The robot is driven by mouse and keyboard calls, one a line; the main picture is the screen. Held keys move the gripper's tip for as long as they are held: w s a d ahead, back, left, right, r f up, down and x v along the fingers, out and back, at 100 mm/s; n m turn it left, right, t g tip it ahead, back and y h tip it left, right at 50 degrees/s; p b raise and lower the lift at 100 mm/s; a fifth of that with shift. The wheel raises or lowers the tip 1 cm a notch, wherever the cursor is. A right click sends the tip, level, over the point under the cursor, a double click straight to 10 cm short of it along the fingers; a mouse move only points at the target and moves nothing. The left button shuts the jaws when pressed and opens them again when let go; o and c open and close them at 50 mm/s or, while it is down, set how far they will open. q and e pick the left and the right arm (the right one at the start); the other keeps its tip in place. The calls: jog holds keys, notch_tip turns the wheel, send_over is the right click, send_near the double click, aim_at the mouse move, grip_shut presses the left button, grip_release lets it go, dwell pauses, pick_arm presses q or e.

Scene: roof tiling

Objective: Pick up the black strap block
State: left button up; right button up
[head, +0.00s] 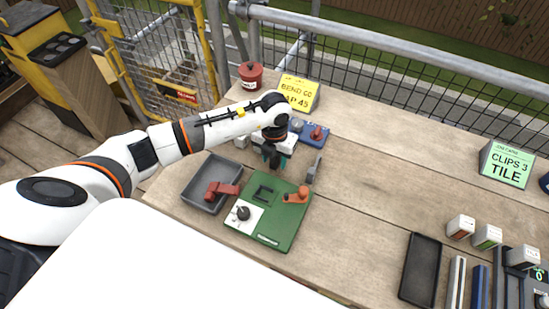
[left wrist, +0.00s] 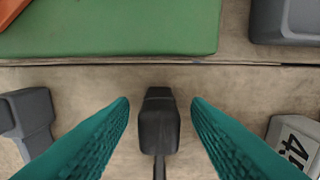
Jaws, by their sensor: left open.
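The black strap block (left wrist: 158,122) lies on the wooden bench between the two teal fingers in the left wrist view. A thin dark strap or stem runs from it to the bottom edge of that view. My left gripper (head: 274,155) is open above the bench, just beyond the green board, with its fingers (left wrist: 160,128) apart on either side of the block. I see a gap on both sides. In the head view the block is mostly hidden by the gripper. My right gripper is not in view.
The green board (head: 280,233) with an orange-brown piece and a black bracket lies nearest the gripper. A grey tray (head: 194,193) is at its left. A grey tool (head: 313,172) and a blue block (head: 316,140) are close by. The bench's middle right is clear.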

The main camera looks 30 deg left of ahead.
pick_arm(q)
grip_shut()
